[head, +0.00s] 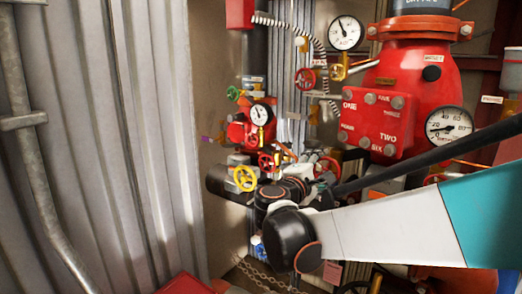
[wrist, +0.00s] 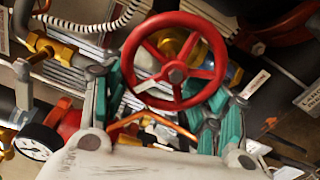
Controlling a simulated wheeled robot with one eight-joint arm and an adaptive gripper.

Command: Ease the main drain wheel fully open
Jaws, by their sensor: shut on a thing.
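A red five-spoked handwheel (wrist: 176,75) fills the middle of the wrist view, with a brass valve body (wrist: 178,44) behind it. My gripper (wrist: 172,92) has its teal fingers on either side of this wheel and is shut on its rim. No readable label shows whether this is the main drain wheel. In the head view a red wheel (head: 328,167) shows partly behind my arm's dark wrist joints. My fingers are mostly hidden there, so the grip itself cannot be seen from that side.
A yellow wheel (head: 245,178) and another red wheel (head: 266,162) sit close left of my wrist. A higher red wheel (head: 305,79), a green wheel (head: 233,94) and gauges crowd the pipework. A large red valve body (head: 415,85) stands right. Corrugated wall (head: 120,130) lies left.

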